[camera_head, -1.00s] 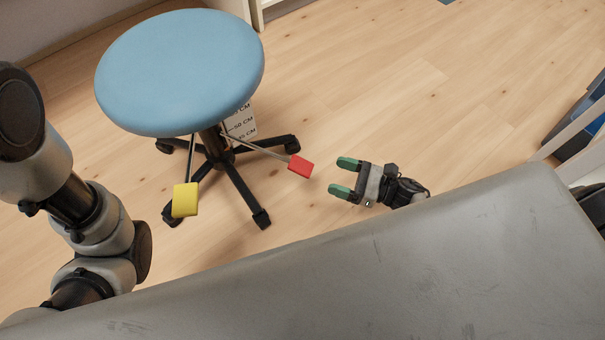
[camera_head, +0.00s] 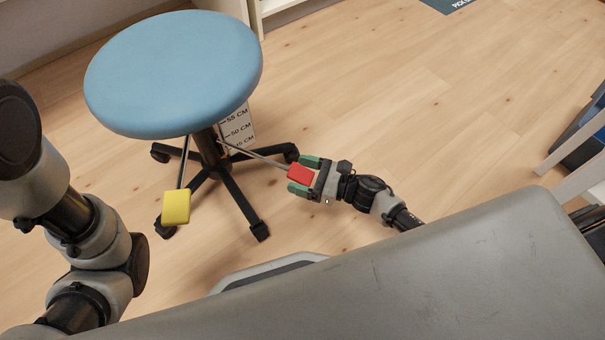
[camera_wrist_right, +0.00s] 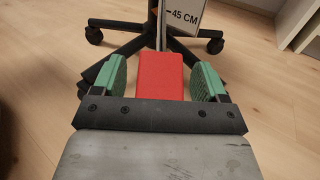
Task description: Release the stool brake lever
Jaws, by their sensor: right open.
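The stool has a round blue seat (camera_head: 175,72) on a black five-legged base. A lever with a red paddle (camera_head: 301,173) sticks out from its column to the right, and a lever with a yellow paddle (camera_head: 176,207) hangs at the front left. My right gripper (camera_head: 305,174) is open, its green fingertips on either side of the red paddle. In the right wrist view the red paddle (camera_wrist_right: 160,76) sits between the green fingers, with a gap visible on both sides. My left arm is at the left; its gripper is out of view.
A height scale card (camera_head: 237,127) stands behind the stool column. The grey couch surface (camera_head: 400,270) fills the foreground. A white frame and blue bin (camera_head: 585,130) are at the right edge. The wooden floor right of the stool is clear.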

